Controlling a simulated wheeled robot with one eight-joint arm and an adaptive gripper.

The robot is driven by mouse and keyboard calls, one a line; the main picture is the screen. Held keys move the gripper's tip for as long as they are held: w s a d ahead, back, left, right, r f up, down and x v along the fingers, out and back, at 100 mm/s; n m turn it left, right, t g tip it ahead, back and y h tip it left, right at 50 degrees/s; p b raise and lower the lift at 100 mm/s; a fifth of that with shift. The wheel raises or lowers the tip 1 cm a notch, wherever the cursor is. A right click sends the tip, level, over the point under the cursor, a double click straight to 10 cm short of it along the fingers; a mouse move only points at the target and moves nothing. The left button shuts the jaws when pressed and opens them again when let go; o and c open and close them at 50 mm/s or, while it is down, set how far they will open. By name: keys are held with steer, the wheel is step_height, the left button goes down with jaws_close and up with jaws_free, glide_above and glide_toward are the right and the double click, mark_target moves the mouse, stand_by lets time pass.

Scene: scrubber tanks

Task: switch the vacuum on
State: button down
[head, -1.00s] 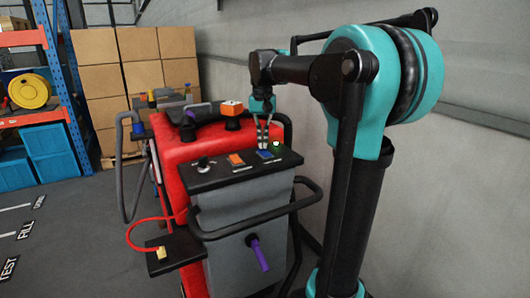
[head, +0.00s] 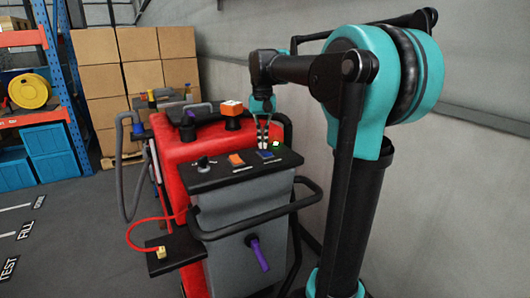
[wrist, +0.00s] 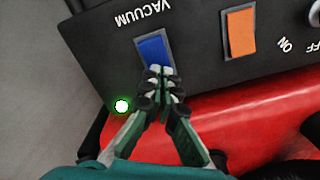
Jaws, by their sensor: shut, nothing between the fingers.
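The scrubber's dark control panel (head: 228,172) tops its grey tank. The blue vacuum rocker switch (head: 267,155) is at the panel's right; in the wrist view the switch (wrist: 153,52) sits below the VACUUM lettering. A round lamp (wrist: 122,106) beside it glows green, and it also shows in the head view (head: 276,144). My gripper (head: 263,147) points down at the switch. In the wrist view its closed fingertips (wrist: 160,73) cover the near end of the switch, with nothing held. I cannot tell whether they touch it.
An orange rocker switch (head: 237,160) and a black knob (head: 204,164) are left of the blue switch. A black handlebar (head: 255,218) runs in front of the panel. The red tank body (head: 180,150) lies behind, and the grey wall (head: 480,170) is at right.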

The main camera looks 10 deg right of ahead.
mark_target(263, 151)
steer(key=shift+r, duration=3)
steer(key=shift+s, duration=0.1)
